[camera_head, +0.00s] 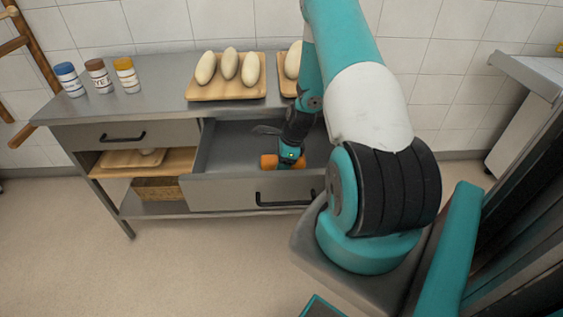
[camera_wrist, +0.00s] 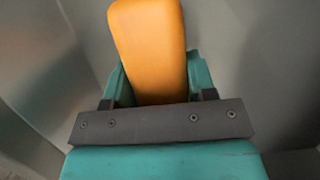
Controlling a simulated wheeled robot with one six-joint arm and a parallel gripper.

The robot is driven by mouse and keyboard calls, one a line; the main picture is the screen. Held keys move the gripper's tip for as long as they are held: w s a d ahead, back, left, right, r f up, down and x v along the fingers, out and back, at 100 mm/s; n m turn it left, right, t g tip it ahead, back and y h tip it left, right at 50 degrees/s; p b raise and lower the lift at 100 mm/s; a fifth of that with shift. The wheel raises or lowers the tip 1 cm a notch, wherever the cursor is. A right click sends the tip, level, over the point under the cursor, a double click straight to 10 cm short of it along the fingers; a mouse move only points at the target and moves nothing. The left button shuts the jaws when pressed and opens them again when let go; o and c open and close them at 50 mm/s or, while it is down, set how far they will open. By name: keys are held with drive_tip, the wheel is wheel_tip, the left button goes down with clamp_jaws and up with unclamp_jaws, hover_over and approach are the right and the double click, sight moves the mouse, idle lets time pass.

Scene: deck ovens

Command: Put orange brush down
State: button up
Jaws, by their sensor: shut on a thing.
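The orange brush (camera_head: 268,161) is held in my gripper (camera_head: 287,160), low in the open drawer (camera_head: 228,150) of the grey counter. In the wrist view the brush (camera_wrist: 150,45) shows as a smooth orange block between the two teal fingers of my gripper (camera_wrist: 155,85). My gripper is shut on it. Grey drawer walls surround it in the wrist view. I cannot tell whether the brush touches the drawer floor. A dark flat thing lies in the drawer behind my gripper, partly hidden by my arm.
On the counter top (camera_head: 160,85) stand three jars (camera_head: 100,76) at the left and a wooden board (camera_head: 228,90) with three pale loaves. Another board with a loaf (camera_head: 293,60) is partly behind my arm. A closed drawer (camera_head: 125,135) is at the left. The floor in front is clear.

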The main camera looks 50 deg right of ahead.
drive_tip(key=o, duration=0.4)
drive_tip(key=shift+f, duration=0.15)
drive_tip(key=o, duration=0.4)
